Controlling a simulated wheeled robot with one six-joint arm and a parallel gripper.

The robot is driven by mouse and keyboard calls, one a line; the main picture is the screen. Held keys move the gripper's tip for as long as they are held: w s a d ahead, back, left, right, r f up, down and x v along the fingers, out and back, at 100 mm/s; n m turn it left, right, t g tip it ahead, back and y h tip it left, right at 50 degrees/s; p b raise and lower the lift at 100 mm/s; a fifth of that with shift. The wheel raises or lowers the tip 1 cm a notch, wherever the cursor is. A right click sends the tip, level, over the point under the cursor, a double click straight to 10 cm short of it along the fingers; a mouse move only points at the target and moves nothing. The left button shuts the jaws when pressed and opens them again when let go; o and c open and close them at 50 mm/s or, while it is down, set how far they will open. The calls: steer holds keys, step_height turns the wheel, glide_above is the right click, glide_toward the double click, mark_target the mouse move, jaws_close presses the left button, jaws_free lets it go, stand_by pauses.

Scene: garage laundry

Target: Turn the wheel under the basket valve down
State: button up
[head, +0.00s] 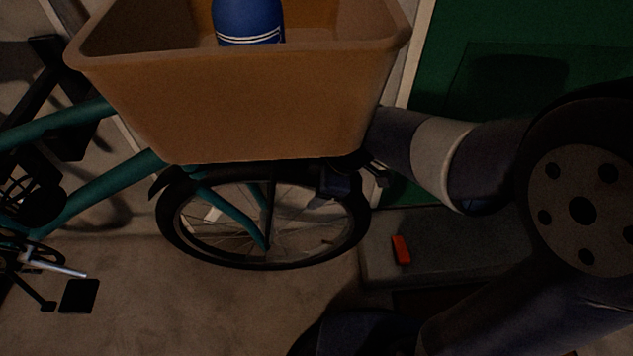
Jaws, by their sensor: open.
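A bicycle wheel (200,256) with a black tyre and thin spokes hangs below the brown basket (240,105), at the middle of the head view. Its valve is too small and dark to make out. My gripper (330,188) is at the wheel's upper right, under the basket's right end. It is open, and its jaws look dark against the tyre and spokes. I cannot tell whether they touch the wheel. The basket hides the top of the wheel.
A blue bottle (248,22) stands in the basket. The teal bicycle frame (95,190) and a pedal (79,296) are at the left. A grey ledge (450,250) with a small red object (401,249) lies right of the wheel. The floor below the wheel is clear.

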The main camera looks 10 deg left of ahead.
steer(key=shift+c, duration=0.3)
jaws_close()
stand_by(0.3)
steer(key=shift+f, duration=0.1)
